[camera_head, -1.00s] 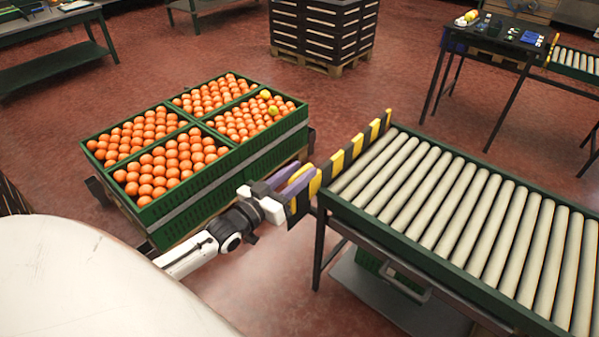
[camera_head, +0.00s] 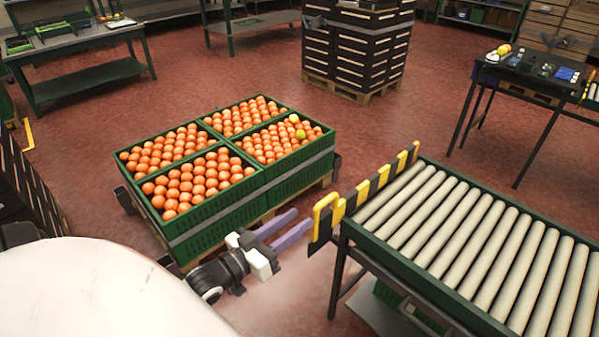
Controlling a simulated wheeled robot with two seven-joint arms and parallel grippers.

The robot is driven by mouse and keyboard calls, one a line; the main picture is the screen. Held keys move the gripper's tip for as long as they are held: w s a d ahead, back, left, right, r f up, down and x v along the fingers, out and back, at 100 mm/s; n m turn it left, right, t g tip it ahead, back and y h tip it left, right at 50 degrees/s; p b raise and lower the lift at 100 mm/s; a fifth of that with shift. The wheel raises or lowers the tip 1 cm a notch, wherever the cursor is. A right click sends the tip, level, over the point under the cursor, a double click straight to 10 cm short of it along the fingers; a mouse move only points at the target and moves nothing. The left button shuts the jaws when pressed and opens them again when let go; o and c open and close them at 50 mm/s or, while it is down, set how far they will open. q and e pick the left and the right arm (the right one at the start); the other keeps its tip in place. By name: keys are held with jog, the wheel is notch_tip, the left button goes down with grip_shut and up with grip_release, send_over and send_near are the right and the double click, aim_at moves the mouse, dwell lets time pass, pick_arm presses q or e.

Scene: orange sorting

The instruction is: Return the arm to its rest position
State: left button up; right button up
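My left gripper (camera_head: 302,218) is low in the middle of the picture, its two purple fingers apart and nothing between them. It is between the green crates (camera_head: 205,227) and the roller conveyor (camera_head: 455,232). Its fingers point up and right, toward the conveyor's yellow-and-black striped end. The arm behind it is mostly hidden by my white body. The crates hold oranges (camera_head: 196,182), and two yellow fruits (camera_head: 301,134) lie in the right back one. My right gripper is not in view.
A stack of black crates (camera_head: 355,50) on a pallet stands at the back. A dark table (camera_head: 522,72) with small items is at the right, and a green workbench (camera_head: 75,45) at the back left. Open red floor (camera_head: 400,125) lies behind the conveyor.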

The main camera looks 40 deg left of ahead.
pick_arm(q)
jog(key=s+d+f+m+g, duration=0.1)
jog(key=s+d+f+g, duration=0.3)
jog(key=s+d+f, duration=0.3)
jog(key=s+d+f+m+g+h, duration=0.1)
jog(key=s+d+f+g, duration=0.4)
jog(key=d, duration=0.8)
jog(key=s+f+m, duration=0.1)
jog(key=s+f, duration=0.2)
jog(key=shift+s+d+f+m, duration=0.2)
jog(key=shift+d+f+m, duration=0.1)
jog(key=shift+d, duration=0.05)
jog(key=shift+w+d, duration=0.1)
